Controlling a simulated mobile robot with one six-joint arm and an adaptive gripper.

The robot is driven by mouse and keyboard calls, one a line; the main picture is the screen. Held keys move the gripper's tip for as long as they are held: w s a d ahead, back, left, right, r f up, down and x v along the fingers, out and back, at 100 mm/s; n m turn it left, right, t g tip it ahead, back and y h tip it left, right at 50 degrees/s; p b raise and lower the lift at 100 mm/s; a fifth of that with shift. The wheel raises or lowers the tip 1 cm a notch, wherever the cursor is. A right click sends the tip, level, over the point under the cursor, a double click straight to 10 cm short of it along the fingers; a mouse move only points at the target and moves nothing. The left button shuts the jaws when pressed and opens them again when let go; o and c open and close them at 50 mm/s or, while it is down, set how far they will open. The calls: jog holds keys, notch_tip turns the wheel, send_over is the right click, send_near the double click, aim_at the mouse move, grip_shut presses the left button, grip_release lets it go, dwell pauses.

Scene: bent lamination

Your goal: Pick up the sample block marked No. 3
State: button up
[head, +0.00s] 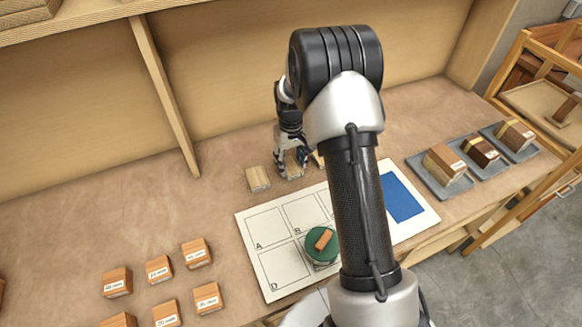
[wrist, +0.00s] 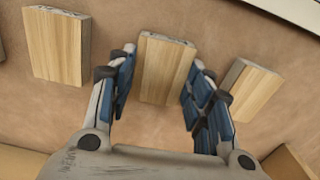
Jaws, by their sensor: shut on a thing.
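Three pale wood sample blocks stand in a row near the back of the bench. The middle block (wrist: 165,72) is between the two fingers of my gripper (wrist: 163,60), which is shut on it. The left block (wrist: 56,48) and the right block (wrist: 248,90) stand apart, outside the fingers. In the head view my gripper (head: 291,158) points down at the middle block (head: 293,166), which it partly covers. The left block (head: 258,178) is clear there, and the right one is mostly hidden behind my arm. I cannot read a number on any block.
A white lettered sheet (head: 250,230) with a blue area (head: 402,197) lies in front, a green round piece (head: 322,245) on it. Several labelled blocks (head: 159,269) stand at lower left. Grey trays (head: 430,181) with wood pieces are at right. A wooden post (head: 165,95) rises behind.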

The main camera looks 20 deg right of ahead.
jog(key=c, duration=0.3)
